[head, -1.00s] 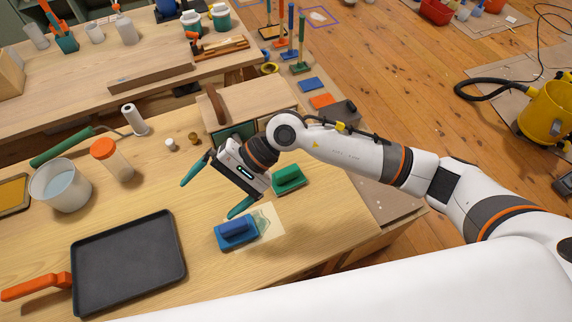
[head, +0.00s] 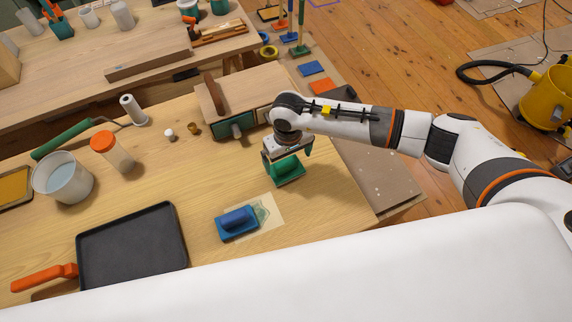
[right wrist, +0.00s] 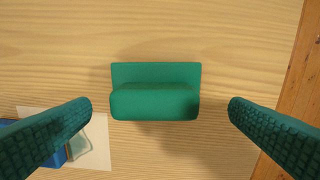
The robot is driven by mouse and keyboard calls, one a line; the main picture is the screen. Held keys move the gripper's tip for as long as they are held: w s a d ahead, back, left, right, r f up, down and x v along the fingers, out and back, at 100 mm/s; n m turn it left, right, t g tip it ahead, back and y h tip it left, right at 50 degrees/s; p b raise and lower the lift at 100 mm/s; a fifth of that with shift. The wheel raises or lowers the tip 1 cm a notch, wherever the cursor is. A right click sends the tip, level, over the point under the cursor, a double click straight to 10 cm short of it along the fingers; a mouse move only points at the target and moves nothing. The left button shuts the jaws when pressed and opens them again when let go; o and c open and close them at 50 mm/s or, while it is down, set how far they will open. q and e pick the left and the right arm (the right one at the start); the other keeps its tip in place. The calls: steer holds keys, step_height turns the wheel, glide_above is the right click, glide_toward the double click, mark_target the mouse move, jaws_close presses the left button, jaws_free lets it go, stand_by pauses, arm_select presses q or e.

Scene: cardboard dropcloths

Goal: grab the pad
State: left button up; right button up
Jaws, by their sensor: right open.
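A green pad (head: 288,172) with a raised grip lies on the wooden workbench (head: 190,225). My right gripper (head: 289,160) is open above it, pointing down. In the right wrist view the green pad (right wrist: 155,92) sits between the two open green fingers, with a gap on each side; neither touches it in that view. A blue pad (head: 238,222) lies nearer me, partly on a pale sheet with a greenish smear (head: 268,215). In the right wrist view the left finger partly hides the blue pad (right wrist: 54,158). My left gripper is not in view.
A black tray (head: 130,247), a white pot (head: 62,178) and an orange-lidded jar (head: 112,152) stand to the left. A wooden box with drawers (head: 245,95) stands just behind my gripper. The bench's right edge is close to the green pad.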

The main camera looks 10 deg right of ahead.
mark_target(286, 161)
steer(key=f, duration=0.1)
steer(key=f+p, duration=0.1)
steer(key=f, duration=0.2)
steer(key=shift+a+p, duration=0.25)
steer(key=shift+p, duration=0.15)
steer(key=shift+w+f, duration=0.1)
steer(key=shift+f, duration=0.25)
steer(key=shift+c, duration=0.6)
steer(key=c, duration=0.7)
